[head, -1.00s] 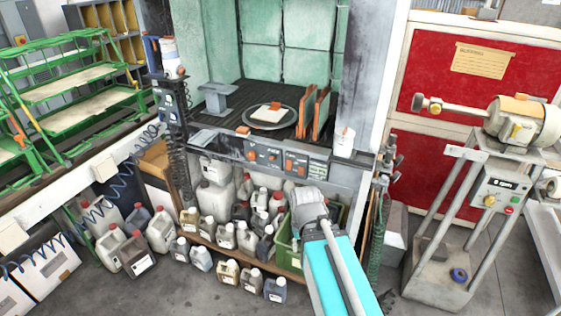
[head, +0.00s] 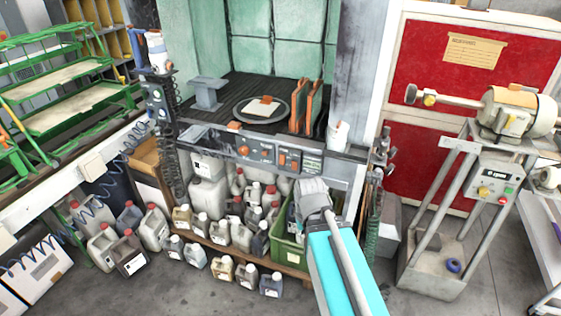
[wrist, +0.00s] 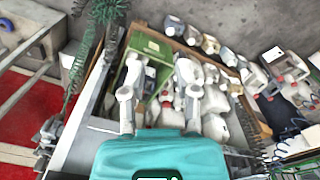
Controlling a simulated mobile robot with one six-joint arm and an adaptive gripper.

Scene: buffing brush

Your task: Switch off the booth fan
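The green-walled booth (head: 275,38) stands at the centre of the head view. Its grey front panel (head: 222,142) carries orange knobs (head: 244,151) on the left and small orange switches (head: 282,160) on the right, beside a label plate. I cannot read which control is the fan's, nor its position. My gripper (head: 313,190) is in front of and below the right part of the panel in the head view, apparently apart from it. In the wrist view my gripper (wrist: 158,68) has its two fingers spread, with nothing held between them. The switches cannot be made out there.
Several jugs (head: 209,197) and a green crate (head: 287,250) fill the space below the panel. A motor stand (head: 440,250) with its own control box (head: 494,187) is at the right. A hose stand (head: 160,100) stands left. Bare floor shows in front.

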